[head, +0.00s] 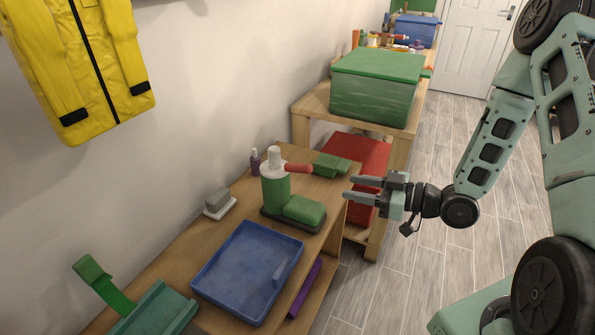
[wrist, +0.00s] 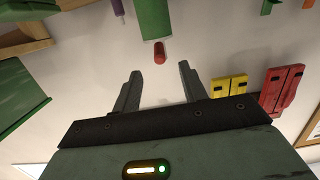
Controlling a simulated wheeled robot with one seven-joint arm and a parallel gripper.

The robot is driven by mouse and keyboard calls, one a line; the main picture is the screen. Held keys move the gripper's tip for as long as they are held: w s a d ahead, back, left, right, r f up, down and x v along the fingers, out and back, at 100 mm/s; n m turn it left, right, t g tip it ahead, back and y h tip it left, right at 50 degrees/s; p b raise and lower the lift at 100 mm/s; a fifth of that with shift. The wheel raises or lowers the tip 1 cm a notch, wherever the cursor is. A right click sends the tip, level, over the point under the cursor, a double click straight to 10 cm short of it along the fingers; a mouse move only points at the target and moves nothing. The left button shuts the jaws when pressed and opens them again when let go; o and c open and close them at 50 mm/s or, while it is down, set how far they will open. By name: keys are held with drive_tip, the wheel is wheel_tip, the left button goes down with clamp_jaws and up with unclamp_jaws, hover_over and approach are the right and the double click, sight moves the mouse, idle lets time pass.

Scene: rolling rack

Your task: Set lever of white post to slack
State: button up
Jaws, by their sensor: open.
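The post (head: 275,190) stands upright on a dark base on the wooden bench, with a green body and a white upper part and knob. Its red lever (head: 297,168) sticks out level from the white part toward the right, toward my gripper. A green block (head: 304,208) sits on the same base. My gripper (head: 347,188) is open and empty, to the right of the lever and apart from it. In the wrist view the red lever (wrist: 160,52) shows nearly end-on, ahead of the gap between my fingers (wrist: 158,88); the white part blends into the wall there.
A blue tray (head: 208,287) lies in front of the post. A grey-white item (head: 218,203), a purple bottle (head: 255,162) and a green block (head: 331,165) stand near it. A green bin (head: 372,105) is on the table behind. Open floor (head: 400,270) lies right.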

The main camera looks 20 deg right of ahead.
drive_tip(key=s+d+t, duration=0.1)
drive_tip(key=p, duration=0.3)
approach(297, 164)
drive_tip(key=shift+m+y, duration=0.3)
drive_tip(key=shift+y, duration=0.1)
drive_tip(key=x, duration=0.3)
drive_tip(key=f+x, duration=0.1)
drive_tip(key=x, duration=0.6)
drive_tip(key=shift+w+d+f, duration=0.1)
drive_tip(key=shift+d+f, duration=0.05)
clamp_jaws()
